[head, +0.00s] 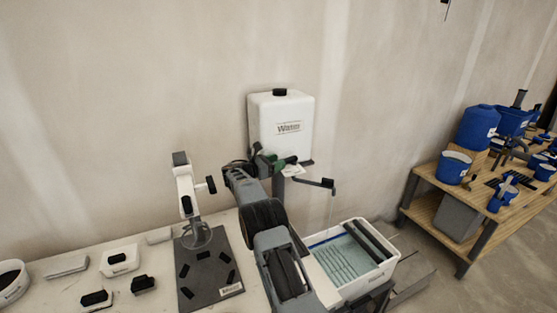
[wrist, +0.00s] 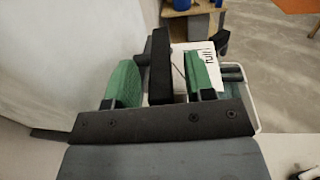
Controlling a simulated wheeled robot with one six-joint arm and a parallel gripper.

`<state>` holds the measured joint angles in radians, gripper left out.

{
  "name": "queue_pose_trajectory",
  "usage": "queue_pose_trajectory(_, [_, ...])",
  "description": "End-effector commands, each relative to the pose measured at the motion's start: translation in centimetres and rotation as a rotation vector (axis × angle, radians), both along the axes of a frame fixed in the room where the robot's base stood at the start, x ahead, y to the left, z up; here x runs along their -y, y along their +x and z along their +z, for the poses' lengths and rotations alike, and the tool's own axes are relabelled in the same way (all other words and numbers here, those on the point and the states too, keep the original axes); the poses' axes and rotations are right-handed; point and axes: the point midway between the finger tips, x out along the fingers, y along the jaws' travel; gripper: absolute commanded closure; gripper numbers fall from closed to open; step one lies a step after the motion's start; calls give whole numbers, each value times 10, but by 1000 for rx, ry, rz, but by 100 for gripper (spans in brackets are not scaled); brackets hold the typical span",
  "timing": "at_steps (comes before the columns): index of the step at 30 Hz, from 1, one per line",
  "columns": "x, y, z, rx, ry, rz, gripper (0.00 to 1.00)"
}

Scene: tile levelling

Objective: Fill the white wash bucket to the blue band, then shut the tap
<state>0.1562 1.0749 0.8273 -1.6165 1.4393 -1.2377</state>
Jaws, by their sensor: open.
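My gripper (head: 272,163) is at the tap, below the tank. In the wrist view its green pads are apart, with a black bar (wrist: 160,62), seemingly the tap lever, between them. I cannot tell whether either pad touches it.
A white card (wrist: 190,52) with lettering shows behind the right pad. A table with a dark board (head: 207,275) and several small blocks is at left. A wooden bench (head: 435,183) with blue buckets stands at right. Bare floor lies between the bucket and bench.

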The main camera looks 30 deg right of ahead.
Motion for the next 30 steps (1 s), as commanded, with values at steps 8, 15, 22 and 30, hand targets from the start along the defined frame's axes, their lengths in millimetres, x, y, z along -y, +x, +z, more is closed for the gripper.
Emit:
queue_pose_trajectory(8, [-5,-11,40,4,-1,1,51])
queue_pose_trajectory(15, [-18,-45,82,6,-1,0,51])
queue_pose_trajectory(22, [-34,-82,101,3,0,1,51])
queue_pose_trajectory(30, [-47,-116,118,3,0,0,51])
